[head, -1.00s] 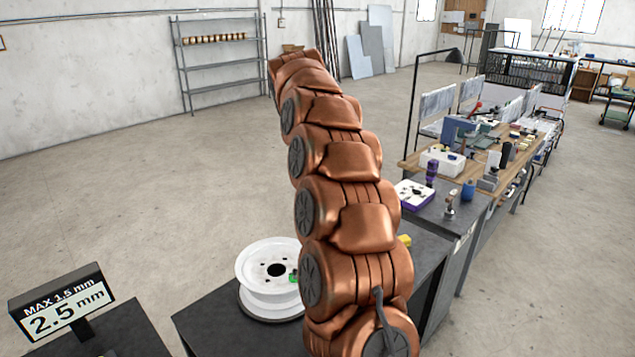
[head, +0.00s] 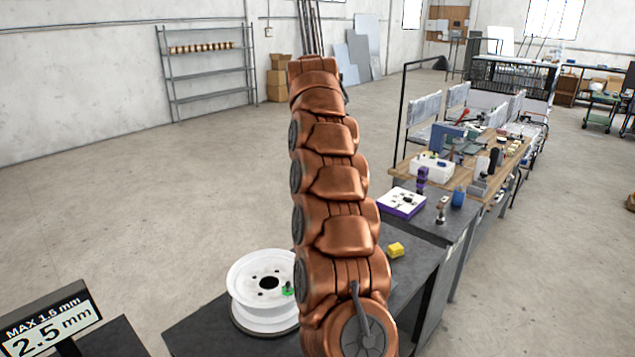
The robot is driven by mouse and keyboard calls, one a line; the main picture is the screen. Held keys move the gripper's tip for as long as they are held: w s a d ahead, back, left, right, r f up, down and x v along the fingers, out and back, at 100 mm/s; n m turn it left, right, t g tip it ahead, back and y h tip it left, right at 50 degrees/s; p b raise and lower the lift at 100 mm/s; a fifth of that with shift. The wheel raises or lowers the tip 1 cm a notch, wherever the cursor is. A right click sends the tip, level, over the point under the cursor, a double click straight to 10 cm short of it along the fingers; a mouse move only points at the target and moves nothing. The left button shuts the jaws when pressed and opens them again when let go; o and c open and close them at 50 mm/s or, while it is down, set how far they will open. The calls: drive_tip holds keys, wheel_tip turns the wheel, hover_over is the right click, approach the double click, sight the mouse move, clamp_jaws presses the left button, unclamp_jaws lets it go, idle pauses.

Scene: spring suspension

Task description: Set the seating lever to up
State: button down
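I cannot make out for sure which thing is the seating lever. A blue bench device (head: 447,138) with a red handle (head: 462,116) stands on the far wooden workbench. The handle slants up, but it is too small to tell whether it is the lever. My copper-coloured arm rises through the middle of the head view. Its far end points away from me, above the floor, and no gripper fingers show there. The arm hides part of the near dark table.
A white wheel rim (head: 250,310) with a green piece (head: 288,290) lies on the near dark table (head: 205,335). A display (head: 50,322) reads 2.5 mm, MAX 1.5 mm. Open floor lies left.

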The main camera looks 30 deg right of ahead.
idle(0.4)
drive_tip(key=c, duration=0.9)
unclamp_jaws()
drive_tip(key=shift+o, duration=0.3)
drive_tip(key=shift+a, duration=0.1)
